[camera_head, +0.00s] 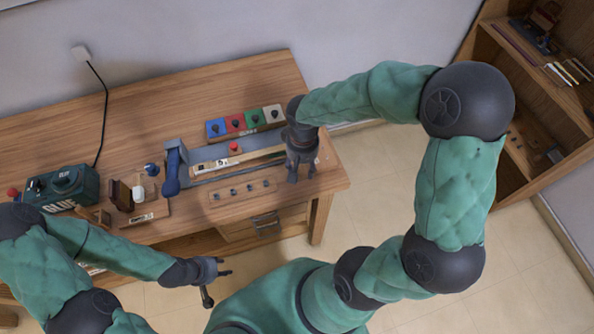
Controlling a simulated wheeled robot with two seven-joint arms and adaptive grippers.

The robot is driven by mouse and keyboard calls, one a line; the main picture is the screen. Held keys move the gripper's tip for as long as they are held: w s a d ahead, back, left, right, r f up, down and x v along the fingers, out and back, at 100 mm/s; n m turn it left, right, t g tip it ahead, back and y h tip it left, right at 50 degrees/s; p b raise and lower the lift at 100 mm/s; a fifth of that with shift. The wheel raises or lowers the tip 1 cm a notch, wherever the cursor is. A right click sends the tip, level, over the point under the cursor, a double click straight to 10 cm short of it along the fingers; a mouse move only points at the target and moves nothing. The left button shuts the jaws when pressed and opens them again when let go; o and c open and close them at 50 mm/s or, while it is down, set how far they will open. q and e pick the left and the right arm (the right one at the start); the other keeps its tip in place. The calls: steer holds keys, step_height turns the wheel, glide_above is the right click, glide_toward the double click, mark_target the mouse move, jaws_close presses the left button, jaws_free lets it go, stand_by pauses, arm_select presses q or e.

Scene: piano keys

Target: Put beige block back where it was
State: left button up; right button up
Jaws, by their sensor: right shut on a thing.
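A pale block with a dark knob (272,114), which looks like the beige block, sits at the right end of a row on the table. The row also has a blue block (215,128), a red block (235,122) and a green block (254,118). My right gripper (301,175) points down at the right end of the long grey track (262,153), just in front of the pale block. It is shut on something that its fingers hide. My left gripper (216,285) is open and empty in front of the table, fingers spread.
A wooden strip with several knobs (242,191) lies in front of the track. A blue lever-like device (173,170) stands at the track's left end. A green box (62,190) stands at the table's left. Bare tabletop (150,105) lies behind, and a shelf (520,120) stands right.

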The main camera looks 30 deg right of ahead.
steer(key=w+f, duration=0.1)
steer(key=w+f+b, duration=0.1)
steer(key=f, duration=0.1)
steer(key=shift+w+d+f, duration=0.1)
steer(key=shift+w+f, duration=0.05)
steer(key=shift+w, duration=0.15)
steer(key=shift+w+f+b, duration=0.15)
steer(key=shift+f+b, duration=0.55)
steer(key=shift+f, duration=0.85)
steer(key=shift+f, duration=0.15)
steer(key=shift+f, duration=0.1)
steer(key=o, duration=1.2)
steer(key=shift+o, duration=0.2)
steer(key=shift+r, duration=0.2)
